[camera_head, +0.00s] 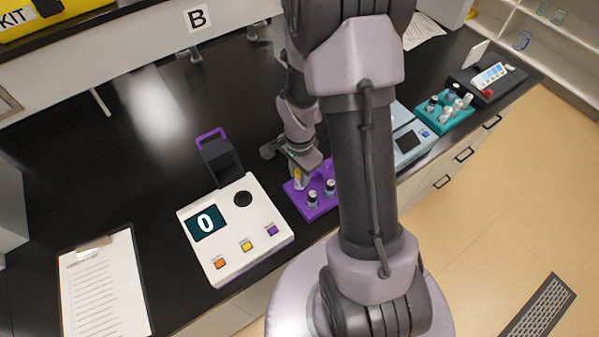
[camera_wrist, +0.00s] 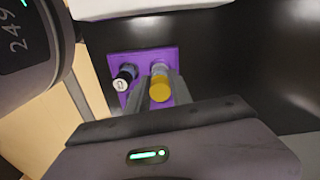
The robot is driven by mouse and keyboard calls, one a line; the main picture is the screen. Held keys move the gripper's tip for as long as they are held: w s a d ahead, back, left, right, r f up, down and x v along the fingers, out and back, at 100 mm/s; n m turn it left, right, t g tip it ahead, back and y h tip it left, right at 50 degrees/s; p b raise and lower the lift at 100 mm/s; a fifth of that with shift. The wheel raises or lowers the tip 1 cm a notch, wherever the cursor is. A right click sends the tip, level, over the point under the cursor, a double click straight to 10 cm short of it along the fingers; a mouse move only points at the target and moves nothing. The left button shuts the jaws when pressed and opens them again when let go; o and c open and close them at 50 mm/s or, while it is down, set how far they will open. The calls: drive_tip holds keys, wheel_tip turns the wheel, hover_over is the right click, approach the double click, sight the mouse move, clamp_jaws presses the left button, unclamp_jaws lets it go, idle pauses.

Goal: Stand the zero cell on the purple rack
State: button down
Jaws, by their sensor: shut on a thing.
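The zero cell appears to be the yellow-capped vial (camera_head: 298,175), between my gripper's fingers; it also shows in the wrist view (camera_wrist: 160,88). My gripper (camera_head: 299,171) is shut on it, with one finger on each side in the wrist view (camera_wrist: 162,92). The vial is upright or nearly so, over the purple rack (camera_head: 322,209). Whether its base touches the rack cannot be told. The rack also shows in the wrist view (camera_wrist: 172,54). My arm hides the rack's right edge in the head view.
A teal rack (camera_head: 456,122) holds several vials.

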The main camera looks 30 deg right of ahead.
drive_tip(key=shift+f, duration=0.15)
drive_tip(key=shift+f+b, duration=0.7)
drive_tip(key=shift+b, duration=0.2)
drive_tip(key=shift+f+b, duration=0.8)
drive_tip(key=shift+b, duration=0.1)
drive_tip(key=shift+r, duration=0.1)
drive_tip(key=c, duration=1.1)
unclamp_jaws()
drive_tip(key=shift+o, duration=0.2)
drive_tip(key=o, duration=0.6)
